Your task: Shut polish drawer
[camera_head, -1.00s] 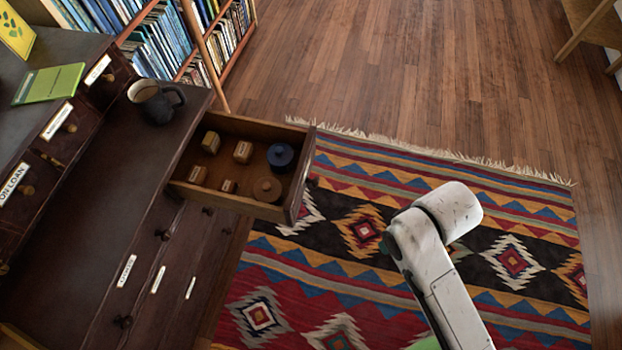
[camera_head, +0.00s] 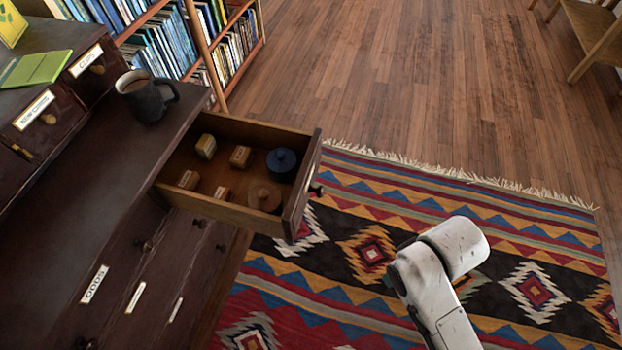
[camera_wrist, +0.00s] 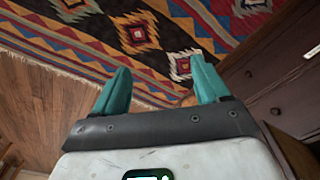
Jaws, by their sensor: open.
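The open drawer (camera_head: 235,215) sticks out from the dark wooden desk (camera_head: 75,225) in the head view. It holds several small wooden blocks, a dark blue round pot (camera_head: 281,163) and a brown round pot (camera_head: 264,197). Its round knob (camera_head: 317,189) shows on the outer front. No polish label is readable on it. In the wrist view my gripper (camera_wrist: 160,88) has its two teal fingers spread with nothing between them, above the rug. In the head view only my white arm shows, right of the drawer and apart from it; the gripper itself is hidden there.
A green book (camera_head: 38,68) lies above the small labelled drawers. A wooden bench (camera_head: 595,30) stands far right.

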